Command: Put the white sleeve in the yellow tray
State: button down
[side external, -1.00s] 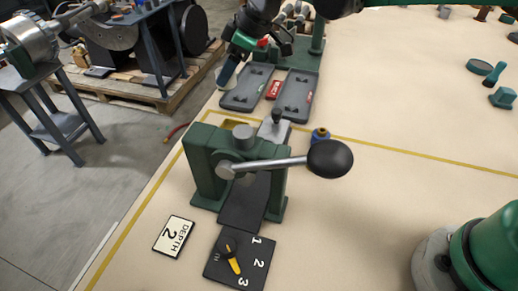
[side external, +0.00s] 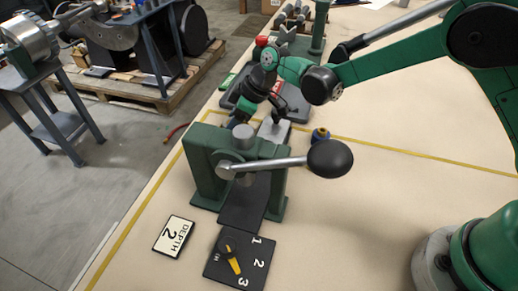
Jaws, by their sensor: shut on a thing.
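My gripper (side external: 248,106) hangs just behind the green press (side external: 205,165), over the near end of the dark grey trays. Its fingers are small and partly lost against the dark parts there, and it is shut. The white sleeve is not clearly visible now. A pale piece showed at the fingertips a second ago. The yellow tray is not clearly visible now; a yellow patch showed behind the press earlier, and the press and gripper now cover that area.
The press's long lever with a black knob (side external: 330,158) sticks out to the right. A DEPTH 2 card (side external: 174,237) and a numbered dial plate (side external: 240,258) lie in front. The table's right middle is clear.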

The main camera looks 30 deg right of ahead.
jog(key=shift+f, duration=0.1)
jog(key=shift+c, duration=1.5)
grip_release()
jog(key=v, duration=1.2)
jog(key=s+d+r+m+t+h, duration=0.2)
jog(key=s+d+m+h, duration=0.3)
jog(key=s+d+m, duration=0.6)
jog(key=s+t, duration=0.1)
jog(key=s, duration=0.3)
jog(key=shift+s+d+t, duration=0.15)
jog(key=shift+d+t, duration=0.25)
